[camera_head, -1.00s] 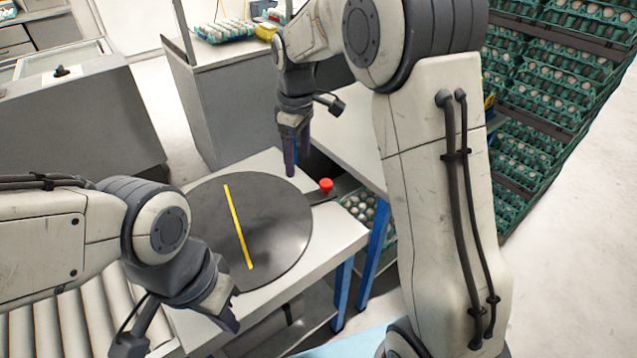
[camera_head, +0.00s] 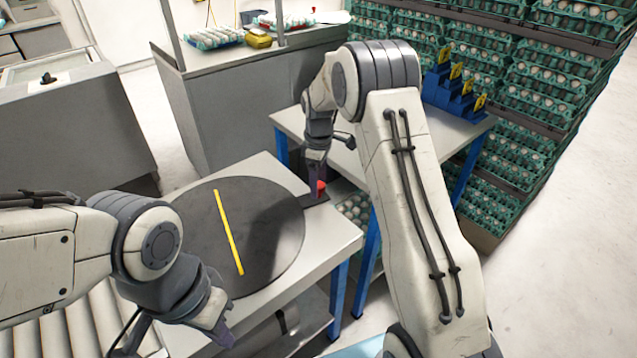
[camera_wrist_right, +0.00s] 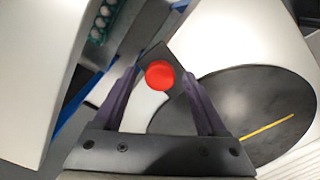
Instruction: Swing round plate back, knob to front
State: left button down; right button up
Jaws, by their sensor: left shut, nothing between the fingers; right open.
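The round dark plate (camera_head: 262,262) with a yellow stripe (camera_head: 228,232) lies flat on a white table. Its red knob (camera_head: 320,186) stands on a short dark tab at the plate's right edge, and it also shows in the right wrist view (camera_wrist_right: 160,75). My right gripper (camera_head: 315,190) is at the knob, with its open fingers on either side of it in the right wrist view (camera_wrist_right: 158,95). I cannot tell whether a finger touches it. My left gripper (camera_head: 222,335) is shut and empty, near the table's front edge, apart from the knob.
A second table with blue legs (camera_head: 362,265) stands close behind the knob on the right. Egg trays (camera_head: 355,208) sit below, between the tables. Stacked egg trays (camera_head: 550,75) fill the shelves at the back right. A roller conveyor (camera_head: 85,335) lies at the lower left.

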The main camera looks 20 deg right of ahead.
jog(key=shift+f, duration=0.3)
grip_shut()
jog(key=shift+r, duration=0.1)
dwell(1.2)
